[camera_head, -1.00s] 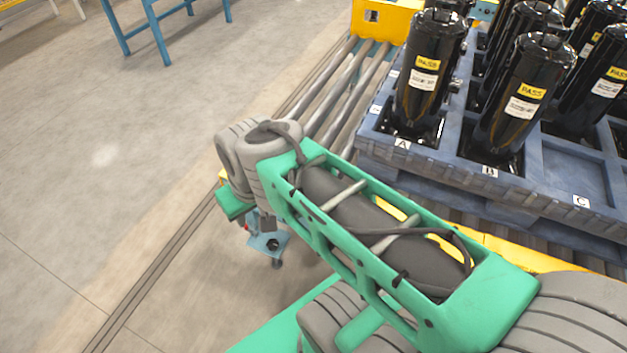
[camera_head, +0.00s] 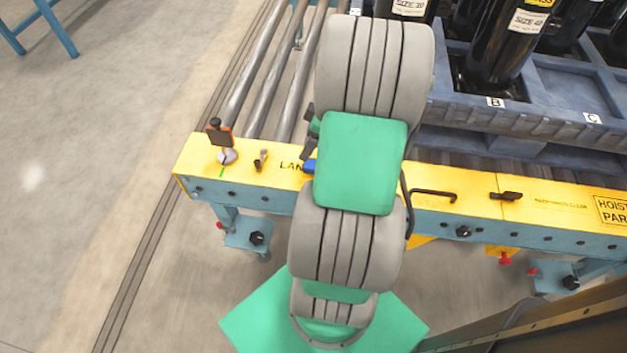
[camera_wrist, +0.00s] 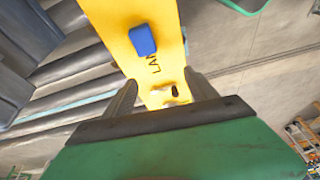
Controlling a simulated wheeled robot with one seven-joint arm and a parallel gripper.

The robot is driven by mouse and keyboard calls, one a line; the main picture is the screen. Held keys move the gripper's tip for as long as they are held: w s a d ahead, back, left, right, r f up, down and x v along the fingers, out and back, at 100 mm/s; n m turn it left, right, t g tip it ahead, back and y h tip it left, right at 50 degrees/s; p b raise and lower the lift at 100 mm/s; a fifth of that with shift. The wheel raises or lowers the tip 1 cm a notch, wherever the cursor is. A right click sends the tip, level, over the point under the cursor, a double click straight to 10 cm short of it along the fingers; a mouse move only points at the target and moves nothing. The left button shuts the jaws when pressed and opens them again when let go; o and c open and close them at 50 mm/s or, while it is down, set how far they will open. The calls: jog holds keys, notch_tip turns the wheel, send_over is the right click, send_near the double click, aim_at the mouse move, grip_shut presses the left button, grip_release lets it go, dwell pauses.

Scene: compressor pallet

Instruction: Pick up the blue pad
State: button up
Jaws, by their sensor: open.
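The blue pad (camera_wrist: 142,40) lies on the yellow conveyor rail, beside black lettering that begins "LAN". In the head view only a small part of the blue pad (camera_head: 309,167) shows at the left edge of my arm; the rest is hidden. My gripper (camera_wrist: 161,90) is open and empty in the wrist view, its two dark fingers apart above the rail. The pad appears beyond the fingertips and is not between them. In the head view my gripper (camera_head: 307,132) is mostly hidden by my green and grey arm.
The yellow rail (camera_head: 560,200) carries an orange-and-black tag on a stand (camera_head: 220,140), a small latch (camera_head: 261,160) and a black hook handle (camera_head: 433,193). Metal rollers (camera_head: 262,85) lie behind it. A blue pallet (camera_head: 560,130) with black compressors stands at the upper right.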

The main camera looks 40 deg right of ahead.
send_near(309, 165)
jog(key=shift+s+d+f+n+b, duration=0.15)
jog(key=shift+d+f+n+b, duration=0.2)
jog(key=shift+f, duration=0.5)
jog(key=x, duration=0.3)
jog(key=b+x, duration=0.1)
jog(key=x, duration=0.3)
jog(key=shift+d, duration=0.2)
jog(key=shift+c, duration=0.3)
jog(key=c, duration=1.4)
